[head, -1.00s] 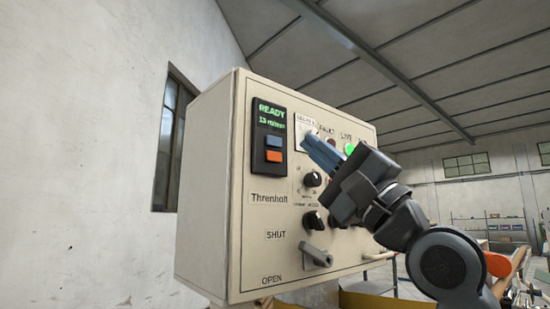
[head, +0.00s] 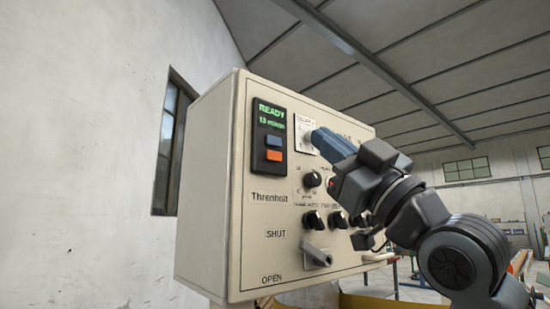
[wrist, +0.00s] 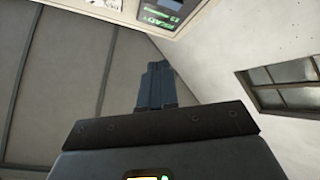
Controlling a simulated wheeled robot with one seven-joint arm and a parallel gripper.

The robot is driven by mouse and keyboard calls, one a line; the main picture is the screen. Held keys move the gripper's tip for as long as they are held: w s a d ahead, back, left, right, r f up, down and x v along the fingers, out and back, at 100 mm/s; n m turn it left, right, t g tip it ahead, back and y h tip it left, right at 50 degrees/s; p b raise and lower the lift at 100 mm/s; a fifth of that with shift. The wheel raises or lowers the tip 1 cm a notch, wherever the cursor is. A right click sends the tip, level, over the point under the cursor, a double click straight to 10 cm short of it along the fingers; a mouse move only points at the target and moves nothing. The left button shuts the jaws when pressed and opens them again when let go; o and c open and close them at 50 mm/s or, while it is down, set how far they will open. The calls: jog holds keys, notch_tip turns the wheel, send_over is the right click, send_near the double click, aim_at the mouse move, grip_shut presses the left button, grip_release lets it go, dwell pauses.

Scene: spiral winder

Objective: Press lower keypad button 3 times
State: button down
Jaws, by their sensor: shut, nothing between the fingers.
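The keypad (head: 270,137) is a dark panel at the upper left of the cream control box, with a green READY display on top. Its upper button (head: 274,141) is blue and its lower button (head: 273,155) is orange. My gripper (head: 318,138) is shut and empty, its blue fingers pointing left, to the right of the keypad and apart from both buttons. In the wrist view my shut fingers (wrist: 156,84) show against wall and ceiling. The keypad's display (wrist: 160,15) shows at the top edge there; the buttons are not visible in that view.
The control box (head: 210,190) carries a small white plate (head: 304,132), black knobs (head: 312,180) and a grey lever handle (head: 316,256). My arm hides part of its right side. A plain wall with a window (head: 172,140) stands at left. Space before the keypad is clear.

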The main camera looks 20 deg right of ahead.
aim_at(274, 156)
jog(key=n, duration=0.7)
jog(key=s+n, duration=0.1)
jog(key=n, duration=0.6)
jog(key=n+b, duration=0.1)
jog(key=n, duration=0.6)
jog(key=shift+s+d+f+t+h, duration=0.25)
jog(key=shift+s+t+h, duration=0.05)
jog(key=shift+h, duration=0.1)
jog(key=shift+w, duration=0.1)
jog(key=w+a+p, duration=0.1)
jog(key=w+a, duration=0.1)
jog(key=w, duration=0.6)
jog(key=shift+a+p, duration=0.35)
jog(key=shift+w, duration=0.2)
dwell(0.5)
jog(key=shift+w+a+b, duration=0.15)
jog(key=shift+w+b, duration=0.15)
